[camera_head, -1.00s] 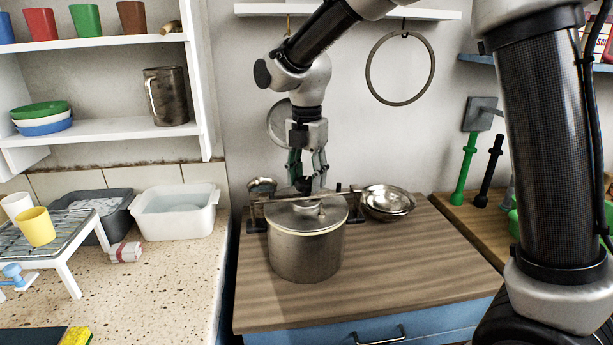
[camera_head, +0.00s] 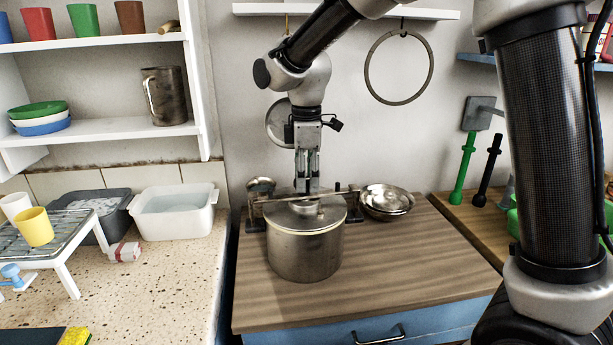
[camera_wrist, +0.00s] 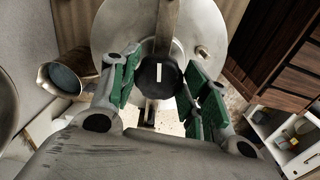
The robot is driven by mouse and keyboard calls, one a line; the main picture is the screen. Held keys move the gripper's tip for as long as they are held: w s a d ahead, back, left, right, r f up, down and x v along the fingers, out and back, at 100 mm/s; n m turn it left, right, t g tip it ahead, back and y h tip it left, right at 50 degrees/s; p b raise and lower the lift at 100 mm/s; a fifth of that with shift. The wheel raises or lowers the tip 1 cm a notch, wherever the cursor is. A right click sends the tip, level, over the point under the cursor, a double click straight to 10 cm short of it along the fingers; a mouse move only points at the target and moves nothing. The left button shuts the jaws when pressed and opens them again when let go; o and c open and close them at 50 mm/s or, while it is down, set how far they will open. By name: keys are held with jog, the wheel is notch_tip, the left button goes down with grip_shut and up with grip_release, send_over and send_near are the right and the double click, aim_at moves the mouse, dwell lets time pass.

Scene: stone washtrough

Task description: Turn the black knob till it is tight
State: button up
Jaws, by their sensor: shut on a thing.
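The black knob (camera_wrist: 153,84) has a white mark on its top and sits between the green-padded fingers of my gripper (camera_wrist: 159,76) in the wrist view. The white mark stands nearly upright in that view. In the head view my gripper (camera_head: 307,188) points straight down over the pot and is shut on the knob, which the fingers hide there. The knob is over a metal bar (camera_head: 270,199) that crosses above the lid (camera_head: 290,213) of the steel pot (camera_head: 304,257). How tight the knob is cannot be seen.
The pot stands on a wooden counter (camera_head: 400,270). A steel bowl (camera_head: 386,201) stands to its right, and dark uprights flank it behind. A white tub (camera_head: 173,222) and a rack with cups (camera_head: 45,250) are on the left stone counter. The front right wood is clear.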

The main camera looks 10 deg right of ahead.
jog(key=m, duration=0.4)
jog(key=shift+m, duration=0.3)
jog(key=m, duration=0.5)
jog(key=shift+s+a+m, duration=0.1)
jog(key=shift+m, duration=0.2)
jog(key=m, duration=0.9)
jog(key=shift+a, duration=0.15)
jog(key=m, duration=0.4)
jog(key=shift+m, duration=0.3)
jog(key=m, duration=0.4)
jog(key=shift+a+m, duration=0.15)
jog(key=shift+m, duration=0.15)
jog(key=m, duration=0.9)
jog(key=shift+w, duration=0.2)
jog(key=shift+m, duration=0.3)
